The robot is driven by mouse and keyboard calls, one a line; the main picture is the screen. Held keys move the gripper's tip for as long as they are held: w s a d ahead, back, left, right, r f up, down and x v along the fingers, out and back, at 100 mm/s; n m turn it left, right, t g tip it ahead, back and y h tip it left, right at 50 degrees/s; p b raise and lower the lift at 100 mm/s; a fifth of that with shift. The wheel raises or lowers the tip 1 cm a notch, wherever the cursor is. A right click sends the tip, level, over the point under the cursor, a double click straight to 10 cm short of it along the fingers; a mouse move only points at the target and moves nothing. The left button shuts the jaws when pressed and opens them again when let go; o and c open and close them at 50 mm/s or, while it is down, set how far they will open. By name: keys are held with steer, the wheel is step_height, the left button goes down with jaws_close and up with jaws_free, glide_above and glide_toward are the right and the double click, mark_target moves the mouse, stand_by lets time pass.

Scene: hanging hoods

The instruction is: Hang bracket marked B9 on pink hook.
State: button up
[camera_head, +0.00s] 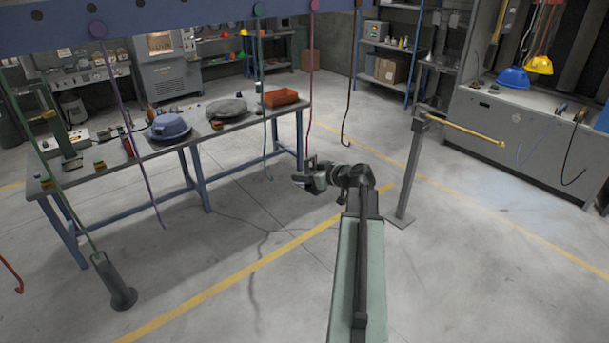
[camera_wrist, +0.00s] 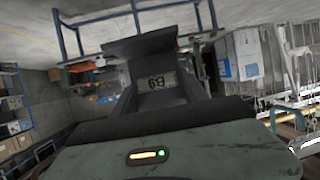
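The dark bracket marked B9 (camera_wrist: 157,84) fills the middle of the wrist view, its label upside down. My gripper (camera_head: 314,177) appears shut on it; the finger contact is hard to make out. In the head view the bracket (camera_head: 312,162) is a small dark shape at the gripper's end. The pink hook (camera_head: 311,70) hangs from the blue overhead beam as a long thin rod. Its lower end comes down at the bracket and gripper and is partly hidden there. I cannot tell whether bracket and hook touch.
A teal hook (camera_head: 263,110) and a dark red hook (camera_head: 352,85) hang either side. A purple hook (camera_head: 125,120) hangs farther left. A dark grey piece (camera_head: 115,283) hangs at lower left. A workbench (camera_head: 180,145) stands behind, and a post with a yellow arm (camera_head: 410,170) stands right.

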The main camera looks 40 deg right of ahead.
steer(key=o, duration=0.4)
steer(key=shift+o, duration=0.2)
steer(key=p+v, duration=0.3)
steer(key=v, duration=0.4)
steer(key=shift+s+r, duration=0.2)
steer(key=shift+s, duration=0.15)
steer(key=shift+f, duration=0.1)
